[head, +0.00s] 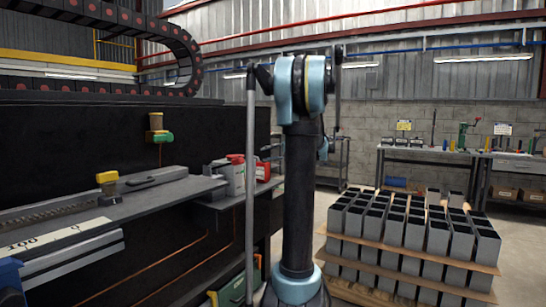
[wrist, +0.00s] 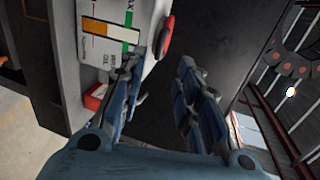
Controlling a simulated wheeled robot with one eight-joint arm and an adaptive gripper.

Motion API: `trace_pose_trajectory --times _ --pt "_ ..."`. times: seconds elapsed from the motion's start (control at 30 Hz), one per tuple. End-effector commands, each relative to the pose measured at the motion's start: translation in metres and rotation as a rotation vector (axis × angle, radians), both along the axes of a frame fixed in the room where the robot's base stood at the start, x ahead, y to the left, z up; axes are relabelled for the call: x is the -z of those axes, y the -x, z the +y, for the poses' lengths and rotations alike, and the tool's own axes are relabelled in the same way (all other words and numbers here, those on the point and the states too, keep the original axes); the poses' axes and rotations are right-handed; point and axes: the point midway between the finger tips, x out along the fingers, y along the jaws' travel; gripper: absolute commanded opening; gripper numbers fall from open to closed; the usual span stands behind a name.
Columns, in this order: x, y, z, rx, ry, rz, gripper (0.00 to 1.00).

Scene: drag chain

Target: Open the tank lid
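A light grey tank (wrist: 92,15) with an orange, white and green label is at the upper left of the wrist view. Its round red lid (wrist: 166,38) is on the tank's right end, just beyond my fingertips. My gripper (wrist: 163,72) has its two blue fingers apart, with nothing between them. The lid appears apart from the fingers. In the head view, grey and red containers (head: 236,172) stand at the far end of the bench, partly behind my arm. I cannot tell which of them is this tank. My gripper is not clear in the head view.
A long grey bench (head: 165,196) with a dark back panel (head: 70,140) runs along the left. A drag chain (head: 185,50) curves above it. Stacked grey blocks (head: 410,235) stand on pallets at the right. A workbench (head: 450,157) is at the back wall. Some floor shows at the right.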

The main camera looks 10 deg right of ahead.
Motion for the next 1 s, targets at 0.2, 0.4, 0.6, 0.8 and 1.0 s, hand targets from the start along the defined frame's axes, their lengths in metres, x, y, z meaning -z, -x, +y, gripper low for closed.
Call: trace_pose_trajectory --times 0.2,0.4,0.6,0.8,1.0 --pt "-0.005 0.014 -0.015 0.001 0.001 -0.001 0.31" --pt "-0.006 0.018 -0.018 0.0 0.001 -0.001 0.31" --pt "-0.006 0.018 -0.017 -0.001 0.001 -0.001 0.31" --pt "0.0 0.029 -0.002 -0.018 0.032 0.016 0.31" --pt "0.027 0.077 0.049 -0.087 0.165 0.079 0.31"
